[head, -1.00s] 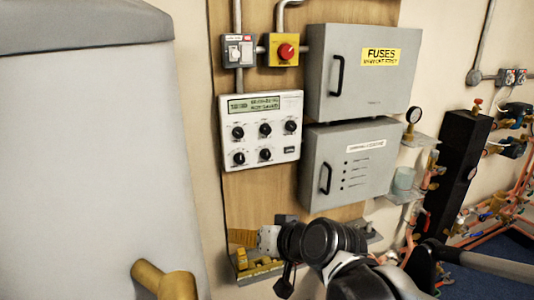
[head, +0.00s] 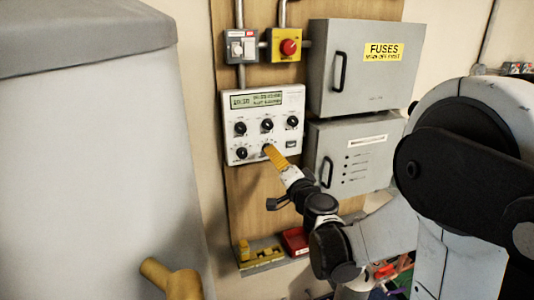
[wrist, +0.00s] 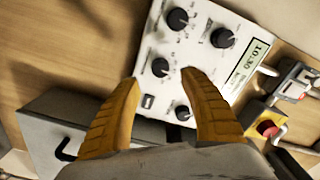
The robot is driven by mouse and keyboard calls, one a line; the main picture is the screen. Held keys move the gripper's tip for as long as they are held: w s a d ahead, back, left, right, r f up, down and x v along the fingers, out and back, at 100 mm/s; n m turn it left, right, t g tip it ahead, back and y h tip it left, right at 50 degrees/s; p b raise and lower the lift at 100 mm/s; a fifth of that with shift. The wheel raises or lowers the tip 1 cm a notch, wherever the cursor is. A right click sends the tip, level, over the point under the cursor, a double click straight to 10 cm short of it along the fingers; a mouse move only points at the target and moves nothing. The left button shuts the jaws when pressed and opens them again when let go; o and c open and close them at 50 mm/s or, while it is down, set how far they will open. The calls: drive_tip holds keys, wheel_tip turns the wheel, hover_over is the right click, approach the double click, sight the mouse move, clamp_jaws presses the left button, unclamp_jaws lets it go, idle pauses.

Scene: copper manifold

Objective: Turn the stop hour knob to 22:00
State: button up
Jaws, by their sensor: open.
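The white control panel (head: 232,112) hangs on the wooden board, with a green display (head: 256,99) at its top. Black knobs sit in two rows below, and their labels are too small to read, so I cannot tell which is the stop hour knob. My gripper (head: 271,153) has orange-yellow fingers and is at the lower row's middle knob. In the wrist view the fingers (wrist: 160,80) are open, and that lower middle knob (wrist: 160,67) shows between the tips. Contact cannot be told. One finger hides the upper middle knob. The display (wrist: 243,68) seems to read 10:30.
A grey fuse box (head: 320,70) and a second grey box (head: 318,150) stand right of the panel. A red emergency button (head: 289,47) and a switch (head: 237,48) are above. A shelf (head: 262,265) with yellow and red items is below. A grey cabinet (head: 100,130) fills the left.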

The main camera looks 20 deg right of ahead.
drive_tip(key=w+b, duration=0.1)
drive_tip(key=w, duration=0.5)
clamp_jaws()
